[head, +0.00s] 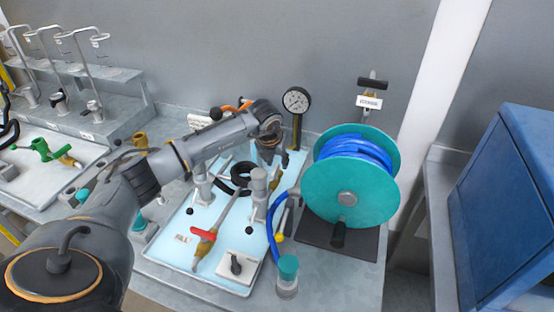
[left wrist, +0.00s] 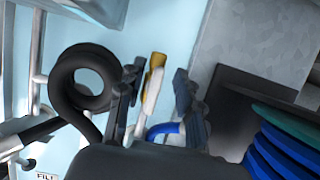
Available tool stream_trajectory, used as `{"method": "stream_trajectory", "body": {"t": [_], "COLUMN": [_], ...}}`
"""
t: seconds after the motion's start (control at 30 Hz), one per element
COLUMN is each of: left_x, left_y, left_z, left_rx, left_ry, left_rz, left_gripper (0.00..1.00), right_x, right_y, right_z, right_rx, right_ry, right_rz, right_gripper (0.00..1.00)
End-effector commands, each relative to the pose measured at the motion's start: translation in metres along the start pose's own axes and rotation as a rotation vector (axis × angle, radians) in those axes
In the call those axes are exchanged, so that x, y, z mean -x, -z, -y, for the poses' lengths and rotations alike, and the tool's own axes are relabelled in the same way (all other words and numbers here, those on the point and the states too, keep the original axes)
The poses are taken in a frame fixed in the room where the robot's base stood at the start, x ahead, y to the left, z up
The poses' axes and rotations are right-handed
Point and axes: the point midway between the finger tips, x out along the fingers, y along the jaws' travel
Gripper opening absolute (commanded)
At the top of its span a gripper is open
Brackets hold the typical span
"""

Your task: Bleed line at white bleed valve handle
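The white handle (left wrist: 152,92) sits against a yellow body in the left wrist view, low in the picture's middle. It lies between the two dark fingers of my left gripper (left wrist: 157,100). The fingers are spread, with a visible gap on the right side of the handle. I cannot tell how far below the fingertips it is. In the head view my left gripper (head: 268,152) points down over the back right part of the light blue tray (head: 214,262). There the gripper partly hides the fittings under it. My right gripper is in neither view.
A teal reel (head: 322,186) with blue hose stands just right of the tray. A pressure gauge (head: 297,100) rises behind it. A black coiled hose (left wrist: 84,82) lies left of the fingers. A red valve handle (head: 204,234) and a teal-capped jar (head: 288,277) are nearer.

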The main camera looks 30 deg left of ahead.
Motion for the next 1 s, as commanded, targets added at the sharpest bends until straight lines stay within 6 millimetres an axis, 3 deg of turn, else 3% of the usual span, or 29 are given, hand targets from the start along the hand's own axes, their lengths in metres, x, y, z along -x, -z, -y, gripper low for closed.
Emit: {"method": "stream_trajectory", "body": {"t": [0.4,0.57,0.6,1.0], "left_x": [-0.009,-0.009,-0.009,-0.01], "left_y": [0.001,0.001,0.0,0.0], "left_z": [0.0,0.0,0.0,0.0], "left_rx": [-0.001,-0.001,-0.001,-0.037], "left_ry": [-0.001,0.0,0.0,0.014], "left_rz": [0.0,0.0,0.0,0.002], "left_gripper": [0.35,0.02,0.0,0.0], "right_x": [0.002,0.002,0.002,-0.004], "right_y": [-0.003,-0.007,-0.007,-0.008], "right_z": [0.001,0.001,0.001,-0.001], "right_rx": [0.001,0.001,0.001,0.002], "right_ry": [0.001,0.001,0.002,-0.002], "right_rz": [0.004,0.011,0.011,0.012], "right_gripper": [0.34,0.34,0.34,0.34]}}
